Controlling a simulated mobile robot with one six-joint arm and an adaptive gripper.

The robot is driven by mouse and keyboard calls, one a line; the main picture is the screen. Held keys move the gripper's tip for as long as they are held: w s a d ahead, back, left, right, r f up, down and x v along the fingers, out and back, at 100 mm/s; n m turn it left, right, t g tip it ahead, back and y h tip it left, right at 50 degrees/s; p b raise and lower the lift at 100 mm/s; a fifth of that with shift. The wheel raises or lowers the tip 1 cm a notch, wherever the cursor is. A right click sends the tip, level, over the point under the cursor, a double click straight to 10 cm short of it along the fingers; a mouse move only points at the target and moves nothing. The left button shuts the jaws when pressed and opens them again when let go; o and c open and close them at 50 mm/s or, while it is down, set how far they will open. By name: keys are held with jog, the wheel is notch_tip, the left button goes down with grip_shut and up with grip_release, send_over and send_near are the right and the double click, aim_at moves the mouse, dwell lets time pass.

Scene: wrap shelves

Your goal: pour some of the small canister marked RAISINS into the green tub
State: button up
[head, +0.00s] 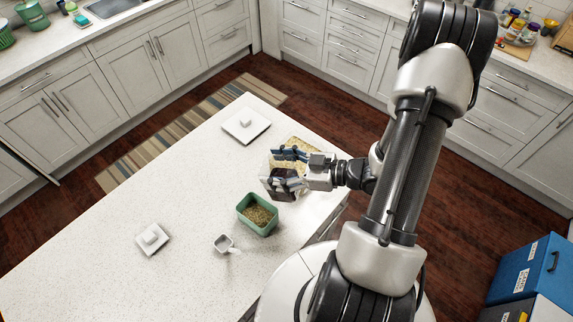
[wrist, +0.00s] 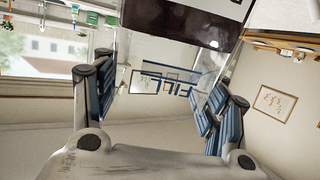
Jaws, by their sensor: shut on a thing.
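My gripper (head: 287,168) is shut on a clear canister with dark contents (head: 279,187), above the island counter near its right edge. In the wrist view the clear canister (wrist: 178,55) sits between the blue finger pads, with FILL lettering on its wall. Its dark contents and part of a white label show at the top of that view; I cannot read the name RAISINS. The canister looks tilted, though its mouth is not clear. The green tub (head: 244,216) stands open on the counter, just below and left of the canister in the head view, with brownish grainy contents.
Two white square plates (head: 237,135) (head: 142,246), each with a small white item, stand farther off. A pale yellowish thing (head: 302,146) shows partly behind my gripper.

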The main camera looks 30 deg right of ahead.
aim_at(272, 196)
jog(key=shift+n+g+y, duration=0.4)
jog(key=shift+n+g, duration=0.3)
jog(key=s, duration=0.2)
jog(key=s+r+p, duration=0.1)
jog(key=s, duration=0.2)
jog(key=shift+a, duration=0.1)
jog(key=shift+s+f, duration=0.1)
jog(key=shift+f, duration=0.05)
jog(key=f+b, duration=0.1)
jog(key=f, duration=0.1)
jog(key=w+a+f+g+h+b, duration=0.1)
jog(key=f+b, duration=0.1)
jog(key=a+f+g+h+b, duration=0.1)
jog(key=f, duration=0.2)
jog(key=shift+w+f, duration=0.1)
jog(key=shift+w, duration=0.3)
jog(key=shift+w+a+f+g+h+b, duration=0.5)
jog(key=shift+a+f+g+h, duration=0.25)
jog(key=shift+h, duration=0.25)
jog(key=shift+d, duration=0.3)
jog(key=shift+a, duration=0.15)
